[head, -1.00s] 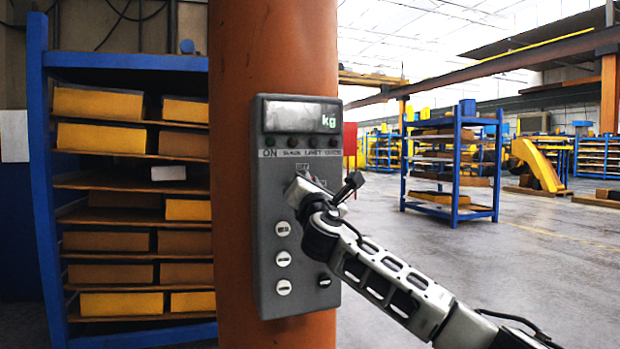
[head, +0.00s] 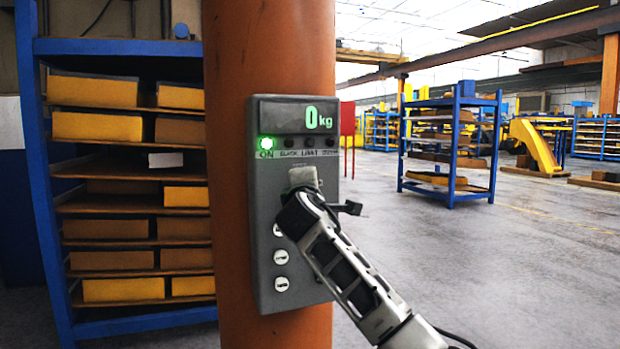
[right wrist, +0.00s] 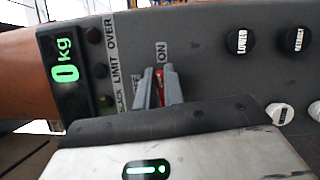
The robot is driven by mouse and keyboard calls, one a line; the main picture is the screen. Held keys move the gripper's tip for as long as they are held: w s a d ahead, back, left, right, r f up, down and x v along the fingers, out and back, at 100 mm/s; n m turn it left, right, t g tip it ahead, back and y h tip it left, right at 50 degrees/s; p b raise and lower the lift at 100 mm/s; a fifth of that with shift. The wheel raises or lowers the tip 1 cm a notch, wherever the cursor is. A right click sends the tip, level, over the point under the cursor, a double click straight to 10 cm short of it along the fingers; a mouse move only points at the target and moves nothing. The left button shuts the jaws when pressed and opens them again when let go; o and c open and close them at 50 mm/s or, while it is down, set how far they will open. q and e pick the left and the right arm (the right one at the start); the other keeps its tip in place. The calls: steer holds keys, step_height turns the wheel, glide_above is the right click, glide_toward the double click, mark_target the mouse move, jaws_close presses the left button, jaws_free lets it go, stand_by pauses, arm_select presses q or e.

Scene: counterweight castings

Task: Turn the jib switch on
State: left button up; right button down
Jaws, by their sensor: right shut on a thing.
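The grey control box (head: 262,190) is fixed to the orange column. Its display (head: 305,119) reads a green 0 kg, and the ON lamp (head: 266,143) glows green. My right gripper (head: 303,178) is at the switch in the upper middle of the box. In the right wrist view, its fingers (right wrist: 157,88) are shut on the red switch (right wrist: 159,80), beside an ON label. Most of the switch is hidden between the fingers, so its exact angle is hard to tell. My left gripper is not in view.
The orange column (head: 268,45) stands right behind the box. A blue rack (head: 30,150) with yellow bins is close on the left. Round white buttons (head: 281,257) sit lower on the box. The floor to the right is open, with another blue rack (head: 453,150) farther back.

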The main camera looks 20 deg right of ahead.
steer(key=shift+a+f+m+p, duration=0.15)
steer(key=shift+a+m+p, duration=0.25)
steer(key=shift+m, duration=0.2)
steer(key=c, duration=1.5)
jaws_free()
steer(key=shift+a, duration=0.1)
steer(key=b+v, duration=0.2)
steer(key=v, duration=1.4)
steer(key=shift+r, duration=0.65)
